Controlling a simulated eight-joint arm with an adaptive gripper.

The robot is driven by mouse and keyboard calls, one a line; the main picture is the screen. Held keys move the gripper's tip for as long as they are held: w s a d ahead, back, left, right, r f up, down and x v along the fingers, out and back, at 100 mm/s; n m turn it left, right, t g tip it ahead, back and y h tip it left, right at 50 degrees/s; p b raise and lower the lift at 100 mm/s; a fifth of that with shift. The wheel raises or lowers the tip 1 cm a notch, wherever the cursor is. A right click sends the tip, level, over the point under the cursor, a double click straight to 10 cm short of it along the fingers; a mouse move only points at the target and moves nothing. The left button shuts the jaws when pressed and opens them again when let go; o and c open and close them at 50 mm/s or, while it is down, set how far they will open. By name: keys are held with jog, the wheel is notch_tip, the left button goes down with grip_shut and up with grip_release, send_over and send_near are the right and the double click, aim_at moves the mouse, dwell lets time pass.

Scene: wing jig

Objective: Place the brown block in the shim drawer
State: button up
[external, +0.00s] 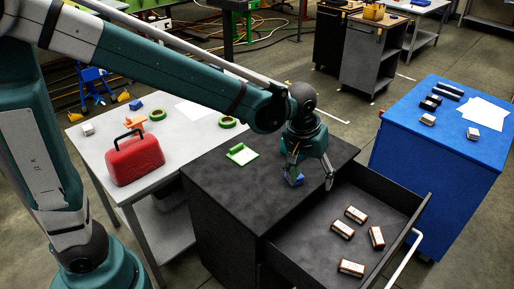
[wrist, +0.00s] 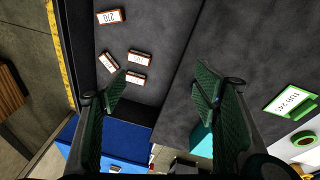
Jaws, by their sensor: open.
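Several brown blocks with white labelled tops lie apart in the open drawer, one of them near its front (external: 351,268); they also show in the wrist view, one at upper left (wrist: 110,16). The dark open drawer (external: 300,243) extends from the black cabinet. My gripper (external: 311,182) is open, pointing down over the cabinet top beside the drawer. In the wrist view its fingers (wrist: 160,92) are spread wide with no brown block between them. A small blue block (external: 294,180) shows at the left finger; I cannot tell whether they touch.
A green tray (external: 242,154) sits on the black cabinet top (external: 225,191). A blue cabinet (external: 450,140) with small blocks and papers stands at right. The drawer's handle (external: 404,258) sticks out in front.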

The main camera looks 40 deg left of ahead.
jog(key=s+a+r+m+t, duration=0.1)
jog(key=s+a+r+t, duration=0.1)
jog(key=s+a, duration=0.8)
jog(key=s+a+r+m+t+y, duration=0.1)
jog(key=s+a+r, duration=0.3)
jog(key=s+a, duration=0.7)
jog(key=shift+a+m+t, duration=0.4)
jog(key=shift+a+t, duration=0.5)
jog(key=shift+a, duration=1.15)
jog(key=shift+s, duration=0.1)
